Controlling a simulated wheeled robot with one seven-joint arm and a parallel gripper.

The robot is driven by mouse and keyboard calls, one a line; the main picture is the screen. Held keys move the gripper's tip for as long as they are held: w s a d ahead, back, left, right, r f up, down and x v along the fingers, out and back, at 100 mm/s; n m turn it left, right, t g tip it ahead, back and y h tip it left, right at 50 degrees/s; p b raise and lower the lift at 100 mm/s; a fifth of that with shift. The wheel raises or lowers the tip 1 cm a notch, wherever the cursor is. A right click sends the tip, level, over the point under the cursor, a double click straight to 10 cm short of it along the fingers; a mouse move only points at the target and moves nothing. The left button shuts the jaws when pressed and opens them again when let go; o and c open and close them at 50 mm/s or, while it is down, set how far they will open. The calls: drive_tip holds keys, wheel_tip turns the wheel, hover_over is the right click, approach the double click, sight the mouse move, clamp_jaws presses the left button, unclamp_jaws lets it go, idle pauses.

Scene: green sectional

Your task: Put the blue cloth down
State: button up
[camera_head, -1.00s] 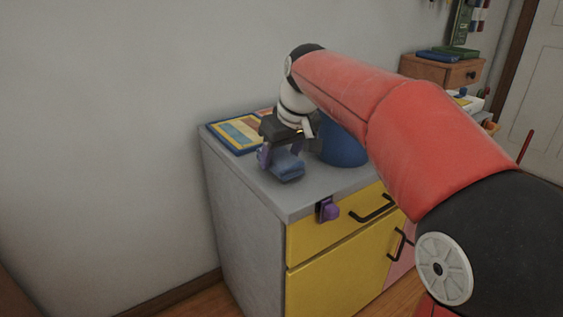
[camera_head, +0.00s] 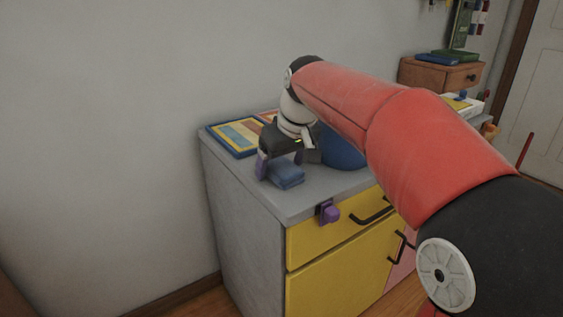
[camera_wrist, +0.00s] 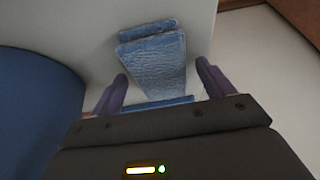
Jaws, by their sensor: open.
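The blue cloth (camera_head: 286,175) is a small folded bundle lying on the grey top of the cabinet (camera_head: 312,200), near its left front part. It also shows in the wrist view (camera_wrist: 155,62), with folds at its far and near ends. My gripper (camera_head: 281,168) is at the cloth, with its purple fingertips apart. In the wrist view my gripper (camera_wrist: 160,86) has one finger on each side of the cloth, with pale surface showing beside both fingers. Part of the cloth's near end is hidden by the gripper body.
A blue round object (camera_head: 340,148) stands just right of my gripper, partly behind my arm. A colourful framed board (camera_head: 236,136) lies at the back left of the top.

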drive_tip(key=p+v, duration=0.2)
drive_tip(key=v, duration=1)
drive_tip(key=s+d+f+m+h, duration=0.1)
drive_tip(key=s+d+f+m, duration=0.1)
drive_tip(key=s+d+f, duration=0.2)
drive_tip(key=s+d+f+m+t, duration=0.1)
drive_tip(key=s+d+f, duration=0.3)
drive_tip(key=s+f, duration=0.5)
drive_tip(key=s+d+f+m+h, duration=0.1)
drive_tip(key=s+d+f+m, duration=0.2)
drive_tip(key=s+f, duration=0.4)
drive_tip(key=s+d, duration=0.1)
drive_tip(key=s, duration=0.1)
drive_tip(key=shift+s+d+m+t+h, duration=0.25)
drive_tip(key=shift+d+m+t+h, duration=0.05)
drive_tip(key=shift+m+t, duration=0.1)
